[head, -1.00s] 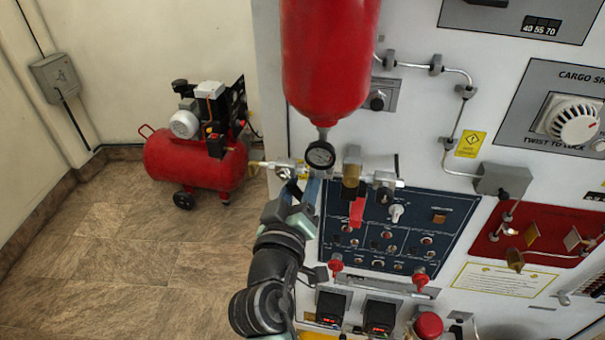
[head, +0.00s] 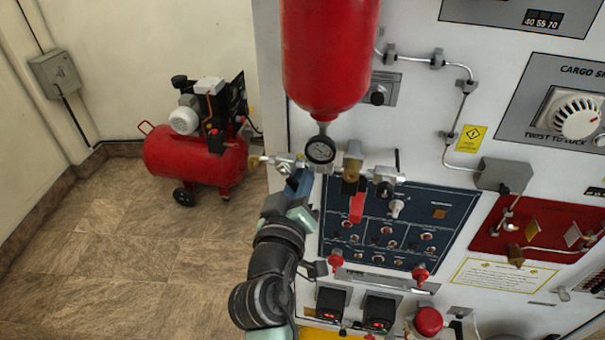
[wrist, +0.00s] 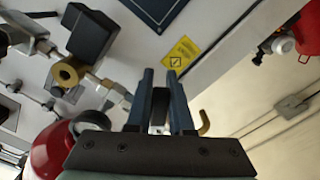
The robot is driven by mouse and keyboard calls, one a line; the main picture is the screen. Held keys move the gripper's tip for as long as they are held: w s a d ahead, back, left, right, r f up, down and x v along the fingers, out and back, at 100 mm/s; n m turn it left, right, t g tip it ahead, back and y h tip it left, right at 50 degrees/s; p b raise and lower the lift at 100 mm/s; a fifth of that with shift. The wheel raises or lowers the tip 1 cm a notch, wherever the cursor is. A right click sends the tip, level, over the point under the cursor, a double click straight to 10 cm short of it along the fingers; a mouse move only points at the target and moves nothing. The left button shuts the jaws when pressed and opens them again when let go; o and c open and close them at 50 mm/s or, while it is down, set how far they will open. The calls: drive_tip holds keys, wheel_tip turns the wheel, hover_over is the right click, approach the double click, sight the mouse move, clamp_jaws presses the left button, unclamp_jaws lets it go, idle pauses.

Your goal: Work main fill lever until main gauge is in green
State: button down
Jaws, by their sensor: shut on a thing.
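The gauge (head: 320,150), small and round with a dark face, hangs under the red tank (head: 328,60) in the head view. Its needle and any green band are too small to read. My gripper (head: 301,178) is just below and left of the gauge, at the left valve of the pipe line. In the wrist view my gripper (wrist: 160,95) has its two blue fingers shut on a dark piece (wrist: 160,105), which appears to be the main fill lever. Most of that lever is hidden by the fingers.
A red lever (head: 357,207) hangs close to the right of my gripper, below a brass valve (head: 352,168). The blue switch panel (head: 445,222) lies behind it. A red compressor (head: 195,160) stands on the floor at left, with open floor in front.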

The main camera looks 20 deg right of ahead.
drive_tip(key=m+b, duration=0.1)
drive_tip(key=b, duration=0.2)
drive_tip(key=a+f+m+b, duration=0.1)
drive_tip(key=m+b, duration=0.1)
drive_tip(key=b, duration=0.1)
drive_tip(key=shift+w+f+m, duration=0.1)
drive_tip(key=shift+w+m, duration=0.2)
drive_tip(key=shift+w, duration=0.05)
drive_tip(key=m+b, duration=0.2)
drive_tip(key=b, duration=0.1)
drive_tip(key=shift+w+a+b, duration=0.25)
drive_tip(key=shift+a+b, duration=0.05)
drive_tip(key=shift+a, duration=0.05)
drive_tip(key=shift+a+m+b, duration=0.1)
drive_tip(key=shift+m+b, duration=0.4)
drive_tip(key=shift+m, duration=0.2)
drive_tip(key=shift+w+r, duration=0.1)
drive_tip(key=shift+r, duration=0.1)
drive_tip(key=c, duration=0.8)
unclamp_jaws()
drive_tip(key=shift+a, duration=0.1)
